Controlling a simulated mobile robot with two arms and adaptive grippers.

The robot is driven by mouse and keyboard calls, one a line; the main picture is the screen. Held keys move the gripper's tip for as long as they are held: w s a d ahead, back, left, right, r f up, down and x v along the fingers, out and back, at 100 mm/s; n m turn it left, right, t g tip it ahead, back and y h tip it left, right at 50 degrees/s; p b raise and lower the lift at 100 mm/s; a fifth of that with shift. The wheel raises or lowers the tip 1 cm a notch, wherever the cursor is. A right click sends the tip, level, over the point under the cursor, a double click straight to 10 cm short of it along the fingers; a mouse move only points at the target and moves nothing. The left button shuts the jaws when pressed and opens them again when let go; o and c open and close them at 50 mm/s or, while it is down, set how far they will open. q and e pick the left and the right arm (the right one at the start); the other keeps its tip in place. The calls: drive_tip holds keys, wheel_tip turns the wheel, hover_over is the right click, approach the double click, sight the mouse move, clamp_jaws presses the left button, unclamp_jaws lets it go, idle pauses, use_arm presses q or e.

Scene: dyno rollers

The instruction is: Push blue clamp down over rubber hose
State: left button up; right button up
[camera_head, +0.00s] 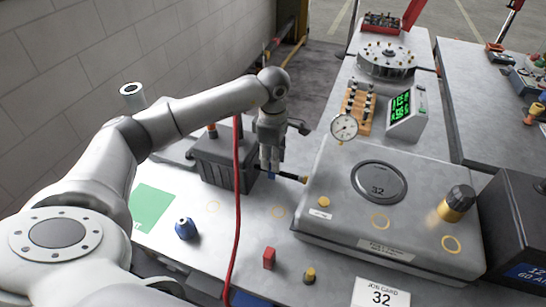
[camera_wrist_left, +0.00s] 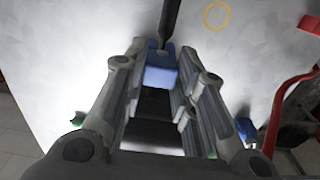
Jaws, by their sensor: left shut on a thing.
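My left gripper (camera_head: 268,167) points down at the left side of the grey machine box (camera_head: 400,205). In the left wrist view its fingers are shut on a blue clamp (camera_wrist_left: 160,72), one finger on each side. A dark rubber hose (camera_head: 293,177) sticks out of the box's left side toward the gripper. In the left wrist view the hose (camera_wrist_left: 171,22) ends at or just above the clamp's far edge. I cannot tell whether the clamp is around the hose or only touching it. My right gripper is not in view.
A red cable (camera_head: 237,190) hangs in front of the dark battery-like box (camera_head: 215,158). A blue knob-like part (camera_head: 185,229), a red block (camera_head: 269,258) and a job card (camera_head: 380,294) are on the grey bench. A dial gauge (camera_head: 344,127) stands behind the machine box.

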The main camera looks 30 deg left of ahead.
use_arm(q)
drive_tip(key=shift+s+f+b, duration=0.1)
drive_tip(key=shift+f+b, duration=0.15)
drive_tip(key=shift+b, duration=0.05)
idle(0.6)
drive_tip(key=o, duration=1)
drive_tip(key=shift+r, duration=0.35)
wheel_tip(320, 180, up, 11)
drive_tip(key=shift+r, duration=0.2)
drive_tip(key=shift+f, duration=0.1)
